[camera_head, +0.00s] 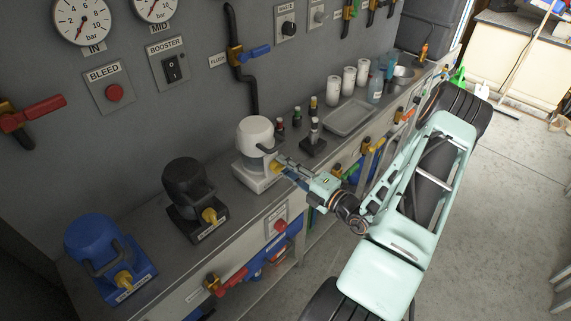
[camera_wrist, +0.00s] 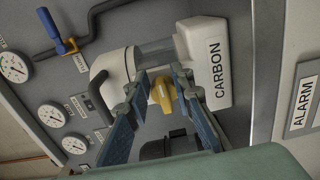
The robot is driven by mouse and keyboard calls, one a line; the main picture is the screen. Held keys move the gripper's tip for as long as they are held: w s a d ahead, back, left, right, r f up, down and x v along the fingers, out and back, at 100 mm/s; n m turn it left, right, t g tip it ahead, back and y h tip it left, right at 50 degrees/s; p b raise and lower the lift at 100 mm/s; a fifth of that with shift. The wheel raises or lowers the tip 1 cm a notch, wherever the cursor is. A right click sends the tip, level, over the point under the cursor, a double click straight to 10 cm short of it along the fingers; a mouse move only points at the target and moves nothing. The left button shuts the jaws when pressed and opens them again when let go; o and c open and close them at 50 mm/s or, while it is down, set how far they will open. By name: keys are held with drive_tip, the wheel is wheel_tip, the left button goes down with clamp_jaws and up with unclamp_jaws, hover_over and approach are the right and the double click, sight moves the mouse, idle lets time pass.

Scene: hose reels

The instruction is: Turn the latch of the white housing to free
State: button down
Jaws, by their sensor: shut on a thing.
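The white housing (camera_head: 255,137) stands on the bench between the black housing and the tray. In the wrist view the white housing (camera_wrist: 207,62) shows turned on its side, with CARBON on its base. Its yellow latch (camera_wrist: 163,92) sits between the two fingers of my gripper (camera_wrist: 160,82). My gripper (camera_head: 280,164) reaches the housing's front from the right, and the fingers are closed on the latch. In the head view the fingers hide most of the latch. The latch's exact angle is hard to tell.
A black housing (camera_head: 186,190) and a blue housing (camera_head: 98,247) with similar yellow latches stand to the left. Small bottles, a grey tray (camera_head: 349,117) and white cups (camera_head: 348,80) stand to the right. A pipe with a blue-handled valve (camera_head: 252,53) runs down the wall behind.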

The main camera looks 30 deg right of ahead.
idle(0.4)
drive_tip(key=c, duration=1.7)
unclamp_jaws()
drive_tip(key=shift+s, duration=0.1)
drive_tip(key=v, duration=1.2)
